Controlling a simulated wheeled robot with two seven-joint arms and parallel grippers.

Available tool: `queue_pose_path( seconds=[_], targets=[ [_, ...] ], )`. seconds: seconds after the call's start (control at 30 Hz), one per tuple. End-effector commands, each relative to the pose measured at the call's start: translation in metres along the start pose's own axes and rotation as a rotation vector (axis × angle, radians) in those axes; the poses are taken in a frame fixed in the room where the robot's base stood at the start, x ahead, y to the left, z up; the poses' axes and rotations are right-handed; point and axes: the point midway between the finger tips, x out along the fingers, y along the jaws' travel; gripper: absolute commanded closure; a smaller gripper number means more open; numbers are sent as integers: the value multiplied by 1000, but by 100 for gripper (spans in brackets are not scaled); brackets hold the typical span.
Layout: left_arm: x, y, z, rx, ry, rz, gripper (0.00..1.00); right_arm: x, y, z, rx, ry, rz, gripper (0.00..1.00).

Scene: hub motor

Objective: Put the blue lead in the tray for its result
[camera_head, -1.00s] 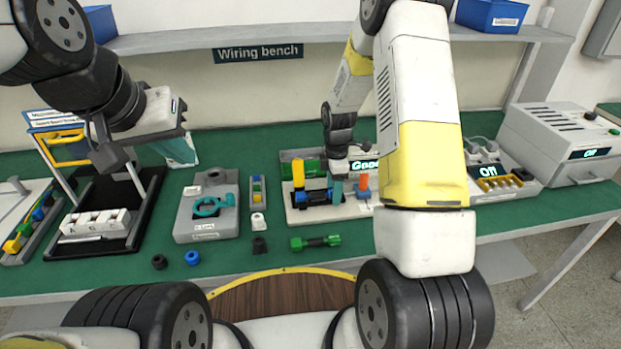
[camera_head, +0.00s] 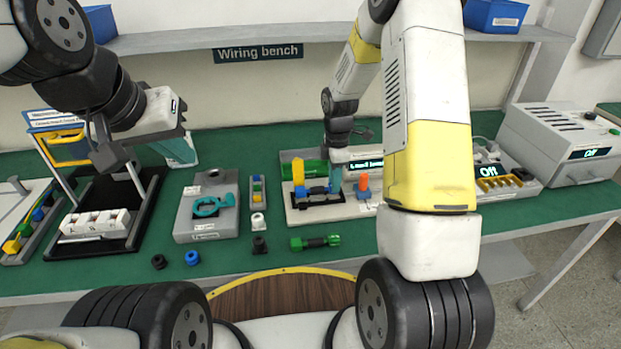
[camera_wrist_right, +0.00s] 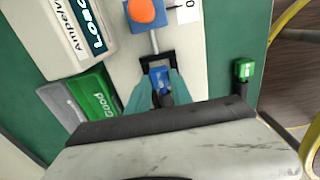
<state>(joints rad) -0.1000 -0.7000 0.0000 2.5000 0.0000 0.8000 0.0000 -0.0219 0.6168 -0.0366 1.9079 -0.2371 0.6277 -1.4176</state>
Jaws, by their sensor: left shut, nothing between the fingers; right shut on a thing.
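My right gripper (camera_wrist_right: 156,88) is shut on a blue piece, seemingly the blue lead (camera_wrist_right: 158,75), at the black bracket of the test fixture in the right wrist view. In the head view the blue lead (camera_head: 316,190) lies low over the pale fixture plate, and my right gripper (camera_head: 334,184) is partly hidden by its own wrist. I cannot tell whether the lead still touches the bracket. A green tray marked Good (camera_wrist_right: 98,108) lies beside the fixture, with a grey tray (camera_wrist_right: 62,104) next to it.
A green-and-black tool (camera_head: 315,242) lies in front.

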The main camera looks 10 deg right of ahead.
Motion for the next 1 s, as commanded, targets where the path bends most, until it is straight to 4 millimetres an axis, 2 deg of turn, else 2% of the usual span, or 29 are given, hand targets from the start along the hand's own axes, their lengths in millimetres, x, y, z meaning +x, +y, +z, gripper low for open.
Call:
queue_pose_path(
  seconds=[0.8,1.0],
  targets=[
    [0,0,0,0,0,0,100,-32,0,0,0,0,-1,100],
    [0,0,0,0,0,0,100,-35,0,0,0,0,-1,100]
  ],
)
